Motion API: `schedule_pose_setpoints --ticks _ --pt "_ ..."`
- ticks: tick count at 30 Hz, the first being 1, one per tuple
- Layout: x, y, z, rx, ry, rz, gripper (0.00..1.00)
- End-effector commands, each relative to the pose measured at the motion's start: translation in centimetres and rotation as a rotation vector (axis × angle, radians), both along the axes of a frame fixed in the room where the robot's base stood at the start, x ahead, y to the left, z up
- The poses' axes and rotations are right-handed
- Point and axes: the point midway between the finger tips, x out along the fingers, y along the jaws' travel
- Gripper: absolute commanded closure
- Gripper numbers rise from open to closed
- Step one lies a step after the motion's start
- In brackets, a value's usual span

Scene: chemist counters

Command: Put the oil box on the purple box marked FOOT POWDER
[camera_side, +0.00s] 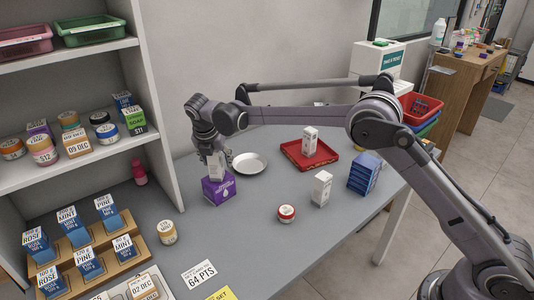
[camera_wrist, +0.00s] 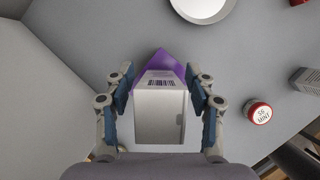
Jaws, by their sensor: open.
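A purple box (camera_side: 218,191) with white print stands on the grey counter in the side view; its print is too small to read. A white box (camera_side: 216,165) stands upright on top of it, between my gripper's fingers (camera_side: 211,150). In the wrist view the white box (camera_wrist: 160,112) shows a barcode, and part of the purple box (camera_wrist: 158,66) shows beyond it. My gripper (camera_wrist: 161,100) is open, with a finger on each side of the white box and slim gaps between. I cannot read a label that says oil on this box.
A white plate (camera_side: 250,163) lies just right of the purple box. A red tray (camera_side: 296,154) holding a white box, another white box (camera_side: 321,187), a round jar (camera_side: 286,213) and blue boxes (camera_side: 364,174) stand further right. A shelf wall (camera_side: 160,120) rises on the left.

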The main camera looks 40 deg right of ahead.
Motion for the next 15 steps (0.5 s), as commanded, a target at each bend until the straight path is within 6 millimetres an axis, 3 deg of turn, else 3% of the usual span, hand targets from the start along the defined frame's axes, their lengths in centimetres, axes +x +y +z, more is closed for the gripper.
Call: schedule_pose_setpoints --ticks 5,15 --pt "-0.3 0.3 1.3 0.0 0.0 0.001 0.44" --pt "-2.1 2.2 7.4 0.0 0.0 0.001 0.44"
